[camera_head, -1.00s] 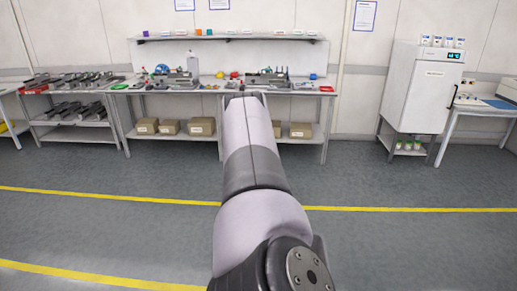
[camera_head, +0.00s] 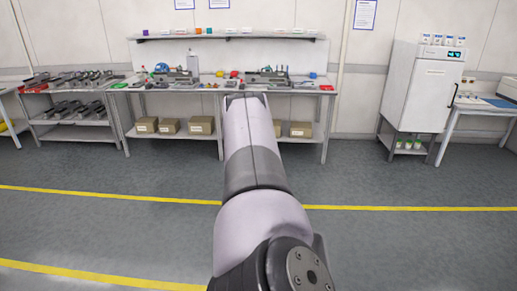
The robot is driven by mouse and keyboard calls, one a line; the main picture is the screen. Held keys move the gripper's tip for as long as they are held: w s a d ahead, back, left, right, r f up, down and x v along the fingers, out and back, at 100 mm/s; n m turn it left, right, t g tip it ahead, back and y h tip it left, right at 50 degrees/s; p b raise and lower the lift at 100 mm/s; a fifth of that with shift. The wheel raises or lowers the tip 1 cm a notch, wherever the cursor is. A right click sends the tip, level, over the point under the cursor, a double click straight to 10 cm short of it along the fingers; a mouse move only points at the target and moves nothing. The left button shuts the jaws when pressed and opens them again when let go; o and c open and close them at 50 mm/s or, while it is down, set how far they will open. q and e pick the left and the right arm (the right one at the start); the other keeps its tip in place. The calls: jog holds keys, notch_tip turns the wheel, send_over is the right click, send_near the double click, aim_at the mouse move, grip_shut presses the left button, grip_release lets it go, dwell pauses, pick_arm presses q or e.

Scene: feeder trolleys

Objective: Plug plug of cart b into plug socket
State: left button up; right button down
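The plug of cart b, cart b itself and the plug socket do not show in the head view. One of my arms reaches up through the middle of the picture from the bottom edge, but only its links show. Neither my left nor my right gripper can be seen, so nothing held can be made out.
A workbench (camera_head: 219,87) with tools and boxes stands against the back wall, partly hidden by my arm. A parts rack (camera_head: 75,122) is at left. A white cabinet (camera_head: 425,90) and a side table (camera_head: 478,108) are at right. The grey floor (camera_head: 400,240) is clear.

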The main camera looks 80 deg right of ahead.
jog(key=shift+f, duration=0.2)
jog(key=c, duration=1)
grip_release()
jog(key=shift+o, duration=0.2)
jog(key=shift+r, duration=0.1)
jog(key=v, duration=1.2)
jog(key=shift+a, duration=0.1)
